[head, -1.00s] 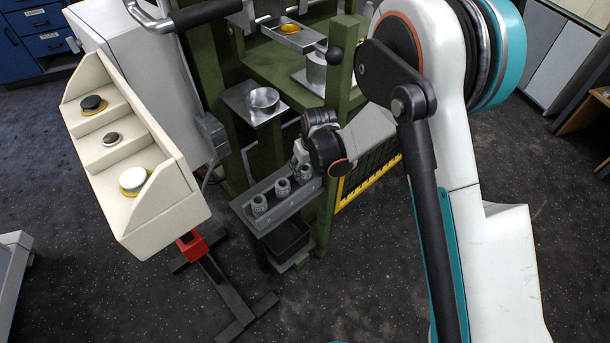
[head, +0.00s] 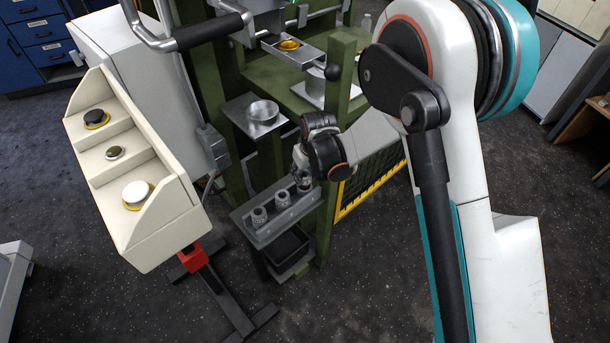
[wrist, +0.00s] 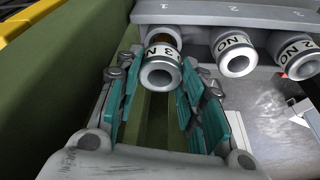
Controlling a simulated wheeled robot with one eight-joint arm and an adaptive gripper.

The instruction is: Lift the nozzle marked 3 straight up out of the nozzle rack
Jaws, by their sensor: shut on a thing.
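The nozzle marked 3 (wrist: 161,68) is a grey ring-topped cylinder with a white number band, at the left of the nozzle row in the wrist view. My gripper (wrist: 160,100) has its teal fingers on both sides of it and is shut on it. The nozzle rack (wrist: 205,14) is a grey bar with small numbers. In the head view, my gripper (head: 303,176) is at the right end of the nozzle rack (head: 243,230) and largely covers the held nozzle. Whether the nozzle's lower end is clear of its seat cannot be told.
Two other nozzles stand in the rack, a middle one (wrist: 237,55) and one marked 2 (wrist: 297,57). A green post (head: 326,226) stands close right of the rack. A dark bin (head: 288,245) sits below. A cream button panel (head: 165,222) is at the left.

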